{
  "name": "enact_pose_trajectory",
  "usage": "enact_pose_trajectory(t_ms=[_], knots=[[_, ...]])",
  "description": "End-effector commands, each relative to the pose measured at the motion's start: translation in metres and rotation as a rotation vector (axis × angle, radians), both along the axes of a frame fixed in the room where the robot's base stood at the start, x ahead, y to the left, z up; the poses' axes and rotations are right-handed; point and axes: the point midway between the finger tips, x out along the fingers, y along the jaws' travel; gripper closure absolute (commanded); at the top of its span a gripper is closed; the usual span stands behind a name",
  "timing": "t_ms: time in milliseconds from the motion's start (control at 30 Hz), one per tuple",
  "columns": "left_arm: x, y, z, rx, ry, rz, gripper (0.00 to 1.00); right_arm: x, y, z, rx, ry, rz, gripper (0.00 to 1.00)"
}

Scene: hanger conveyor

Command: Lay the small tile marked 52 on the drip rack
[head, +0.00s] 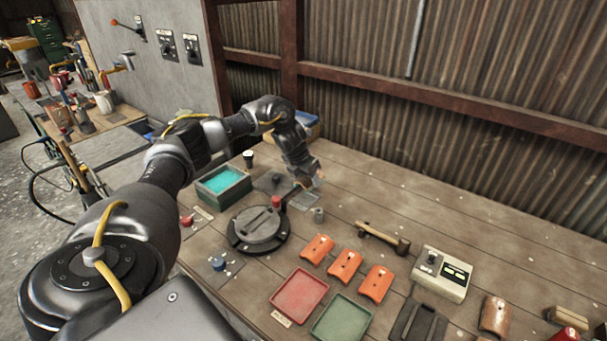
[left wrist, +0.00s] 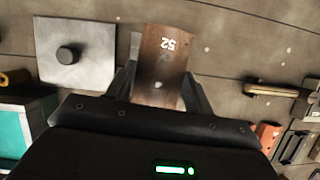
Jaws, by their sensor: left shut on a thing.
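The small tile marked 52 (left wrist: 162,65) is brown, with white digits that read upside down in the left wrist view. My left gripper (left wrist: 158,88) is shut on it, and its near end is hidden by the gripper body. In the head view my left gripper (head: 311,182) is over the back of the bench, and the tile is mostly hidden there. The drip rack (head: 304,201) looks like a small grey grid on the bench, just below the gripper and partly covered by it. The tile seems held above the bench, apart from the rack. My right gripper is not in view.
A teal-filled tank (head: 224,188) and a grey plate with a knob (head: 273,182) stand left of the rack. Orange tiles (head: 345,264) lie in front.

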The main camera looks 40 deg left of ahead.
Motion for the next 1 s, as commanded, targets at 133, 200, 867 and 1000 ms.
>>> enact_pose_trajectory(t_ms=[133, 200, 867, 1000], knots=[[-0.001, 0.015, -0.001, -0.001, -0.001, 0.084, 0.72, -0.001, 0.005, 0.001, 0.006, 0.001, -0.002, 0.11], [-0.001, 0.017, -0.001, -0.001, -0.001, 0.093, 0.72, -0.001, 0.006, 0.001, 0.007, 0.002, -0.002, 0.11], [-0.001, 0.016, -0.040, 0.000, 0.000, 0.089, 0.72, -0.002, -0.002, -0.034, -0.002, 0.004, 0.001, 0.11], [-0.001, 0.016, -0.054, -0.001, 0.000, 0.088, 0.72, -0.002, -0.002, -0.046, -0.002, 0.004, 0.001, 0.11]])
